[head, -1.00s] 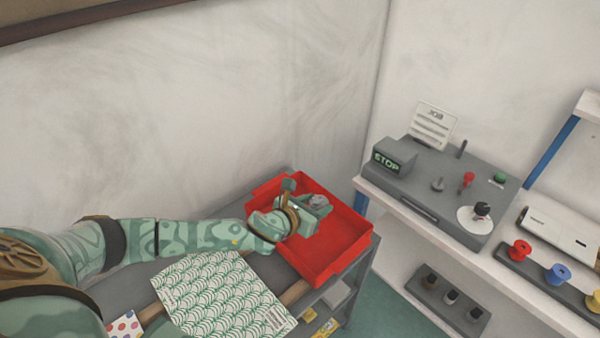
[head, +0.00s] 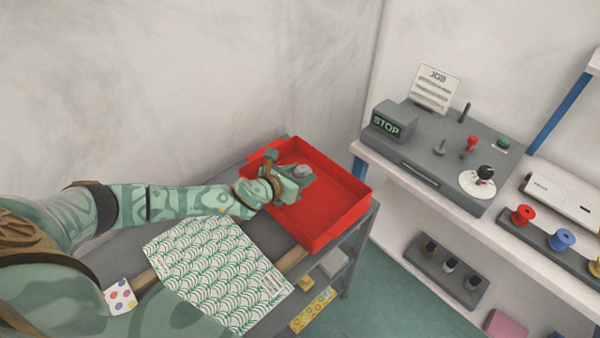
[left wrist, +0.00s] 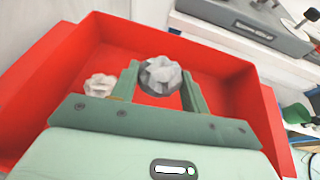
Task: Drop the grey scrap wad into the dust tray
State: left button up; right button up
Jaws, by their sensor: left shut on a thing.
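The grey scrap wad (head: 302,171) is a crumpled, faceted ball. My left gripper (head: 299,177) is shut on it, over the red dust tray (head: 338,226). In the left wrist view the wad (left wrist: 160,75) sits between the fingertips of the gripper (left wrist: 160,84), with the tray (left wrist: 228,82) floor and walls behind and around it. I cannot tell its exact height above the floor. A paler crumpled piece (left wrist: 100,85) shows beside the left finger, apparently in the tray. My right gripper is not in view.
The tray stands on a grey shelf unit against the wall. A green-patterned sheet (head: 215,272) lies in front of it. At right, a white bench carries a grey control box (head: 440,147) with a STOP display (head: 386,125) and several thread spools (head: 523,214).

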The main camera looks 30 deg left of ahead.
pick_arm(q)
jog(key=o, duration=1)
jog(key=shift+r, duration=0.1)
jog(key=shift+s, duration=0.1)
jog(key=shift+s+r, duration=0.15)
jog(key=shift+s, duration=0.1)
jog(key=p+v, duration=0.3)
jog(key=v, duration=1.2)
jog(key=shift+s+a, duration=0.15)
jog(key=shift+s, duration=0.1)
jog(key=shift+r, duration=0.1)
